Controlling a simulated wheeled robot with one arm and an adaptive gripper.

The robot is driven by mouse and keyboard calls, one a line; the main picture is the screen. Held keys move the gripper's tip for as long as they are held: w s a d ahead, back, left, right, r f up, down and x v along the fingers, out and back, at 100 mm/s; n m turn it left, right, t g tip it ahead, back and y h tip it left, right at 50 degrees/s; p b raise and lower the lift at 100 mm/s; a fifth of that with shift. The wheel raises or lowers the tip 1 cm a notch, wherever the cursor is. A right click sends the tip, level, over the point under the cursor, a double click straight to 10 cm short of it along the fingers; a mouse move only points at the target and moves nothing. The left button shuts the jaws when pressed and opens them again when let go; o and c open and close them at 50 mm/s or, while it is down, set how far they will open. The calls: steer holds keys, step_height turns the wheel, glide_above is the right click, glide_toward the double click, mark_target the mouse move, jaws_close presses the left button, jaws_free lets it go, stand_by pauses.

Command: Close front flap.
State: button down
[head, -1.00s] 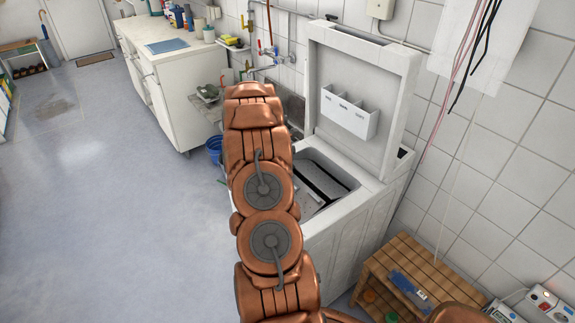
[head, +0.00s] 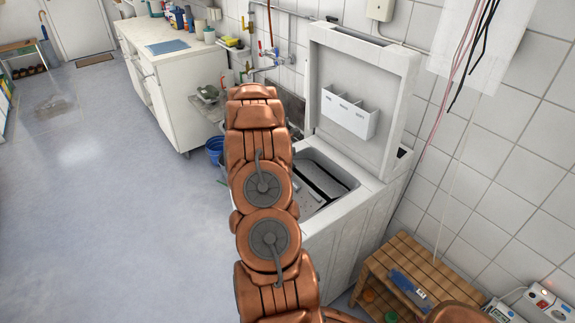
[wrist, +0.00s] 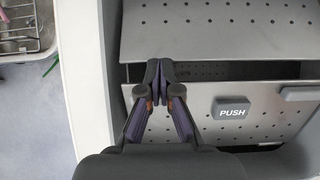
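The white top-loading washer (head: 350,232) stands with its lid (head: 365,85) up. Inside its opening are metal drum flaps. In the wrist view the front flap (wrist: 190,125) is the lower perforated metal plate with a "PUSH" button (wrist: 232,108). The rear flap (wrist: 220,28) is the upper perforated plate, and a dark gap lies between their edges. My gripper (wrist: 160,70) has its fingertips together over this gap, near the left end of the flaps. I see nothing between the fingers. I cannot tell whether they touch the front flap. My arm hides the gripper in the head view.
The washer's white rim (wrist: 85,75) runs along the left of the opening. A sink (head: 293,108) and cabinet (head: 175,75) stand behind and left. A wooden slatted stool (head: 405,262) is on the right, a blue bucket (head: 214,148) on the left. The floor at left is open.

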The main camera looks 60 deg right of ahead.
steer(key=shift+s+a+f, duration=0.35)
steer(key=shift+s+f, duration=0.05)
steer(key=shift+f, duration=0.3)
steer(key=r, duration=0.4)
steer(key=w+r, duration=0.1)
steer(key=r, duration=0.1)
steer(key=shift+a+r, duration=0.2)
steer(key=shift+r, duration=0.05)
steer(key=s+d+r+b, duration=0.1)
steer(key=d+r, duration=0.2)
steer(key=r, duration=0.4)
steer(key=shift+r, duration=0.4)
